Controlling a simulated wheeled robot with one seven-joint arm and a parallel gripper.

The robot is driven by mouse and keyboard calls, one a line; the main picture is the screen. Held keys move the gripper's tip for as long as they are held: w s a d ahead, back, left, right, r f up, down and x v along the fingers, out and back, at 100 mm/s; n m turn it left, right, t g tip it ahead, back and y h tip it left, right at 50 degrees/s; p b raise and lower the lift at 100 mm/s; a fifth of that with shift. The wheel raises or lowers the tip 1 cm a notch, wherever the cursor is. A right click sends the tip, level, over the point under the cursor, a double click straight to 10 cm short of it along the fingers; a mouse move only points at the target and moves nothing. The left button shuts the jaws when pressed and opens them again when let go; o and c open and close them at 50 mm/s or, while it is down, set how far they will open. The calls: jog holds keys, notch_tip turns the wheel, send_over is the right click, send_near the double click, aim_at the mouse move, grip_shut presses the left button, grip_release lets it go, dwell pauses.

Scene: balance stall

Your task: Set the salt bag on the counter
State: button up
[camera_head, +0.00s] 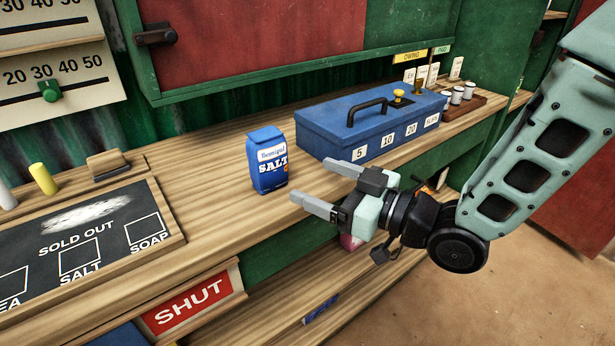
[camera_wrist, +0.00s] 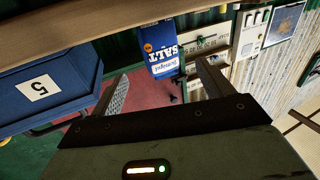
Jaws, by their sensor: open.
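The blue salt bag (camera_head: 267,160) stands upright on the wooden counter (camera_head: 215,208), left of the blue cash box. It also shows in the wrist view (camera_wrist: 161,50), upside down, ahead of my fingers and between their lines. My gripper (camera_head: 317,188) is open and empty at the front edge of the counter, to the right of the bag. Its two fingers point toward the left, apart from the bag. In the wrist view my open fingers (camera_wrist: 160,80) frame a gap with nothing held in it.
A blue cash box (camera_head: 372,122) with a black handle stands close right of the bag. A chalkboard (camera_head: 90,245) lies on the counter at the left, with a wooden-backed eraser (camera_head: 108,165) behind it. A red SHUT sign (camera_head: 193,298) hangs below. Bare counter lies left of the bag.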

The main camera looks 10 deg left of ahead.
jog(key=shift+s+d, duration=0.1)
jog(key=shift+d, duration=0.15)
jog(key=s+d+f+m+g+h, duration=0.2)
jog(key=s+d+m+g+h, duration=0.4)
jog(key=s+d+h, duration=1)
jog(key=s+d, duration=0.2)
jog(key=d, duration=0.2)
jog(key=shift+s+d+f+m, duration=0.2)
jog(key=shift+s+f+m, duration=0.05)
jog(key=shift+s+m, duration=0.05)
notch_tip(320, 180, up, 14)
jog(key=p, duration=1.3)
jog(key=shift+f, duration=0.25)
